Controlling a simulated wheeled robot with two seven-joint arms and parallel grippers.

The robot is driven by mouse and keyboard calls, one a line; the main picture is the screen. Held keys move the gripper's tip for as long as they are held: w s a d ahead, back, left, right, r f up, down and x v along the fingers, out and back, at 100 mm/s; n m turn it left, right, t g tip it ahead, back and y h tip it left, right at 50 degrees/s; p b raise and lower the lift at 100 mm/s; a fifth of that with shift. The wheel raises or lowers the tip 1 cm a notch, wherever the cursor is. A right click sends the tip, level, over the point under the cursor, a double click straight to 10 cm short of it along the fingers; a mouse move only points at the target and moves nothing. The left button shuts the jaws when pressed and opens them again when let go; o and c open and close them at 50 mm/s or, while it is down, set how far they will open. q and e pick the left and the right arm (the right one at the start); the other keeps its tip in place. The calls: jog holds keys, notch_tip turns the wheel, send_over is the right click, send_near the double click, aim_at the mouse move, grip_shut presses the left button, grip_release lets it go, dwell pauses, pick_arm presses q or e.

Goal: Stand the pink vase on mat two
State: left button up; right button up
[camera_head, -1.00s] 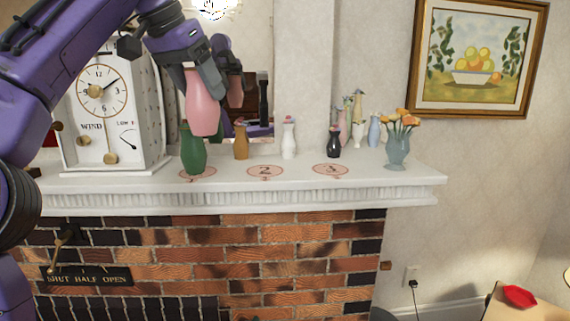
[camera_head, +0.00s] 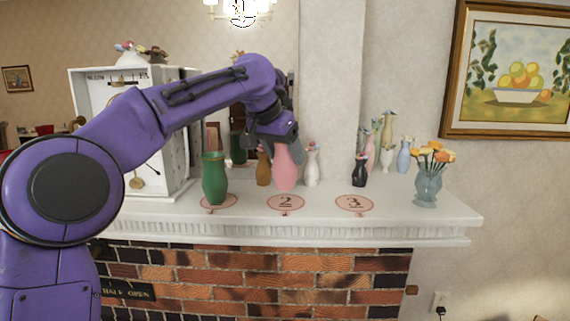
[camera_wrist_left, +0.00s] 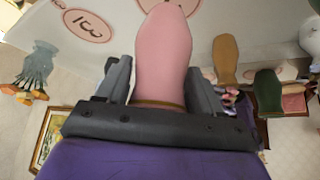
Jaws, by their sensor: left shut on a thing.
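The pink vase (camera_head: 287,172) is upright in my left gripper (camera_head: 279,142), whose fingers close on its upper part. It also fills the middle of the left wrist view (camera_wrist_left: 162,55) between the two fingers. Mat two (camera_head: 286,203) is a pink disc on the white mantel. In the head view the vase's base shows at the far edge of mat two; whether it touches or hovers, I cannot tell. Mat three (camera_head: 354,204) is empty to the right. The green vase (camera_head: 215,180) stands at the mat on the left (camera_head: 219,201). My right gripper is not in view.
A brown vase (camera_head: 263,168) and a white vase (camera_head: 312,166) stand close on either side behind. A black vase (camera_head: 359,172) is behind mat three. An orange-flowered glass vase (camera_head: 428,184) stands right. The white clock (camera_head: 90,95) is left. The mantel front edge is clear.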

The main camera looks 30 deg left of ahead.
aim_at(285, 167)
pick_arm(q)
notch_tip(285, 167, down, 4)
jog(key=shift+w+r, duration=0.15)
jog(key=shift+w, duration=0.1)
jog(key=o, duration=1.2)
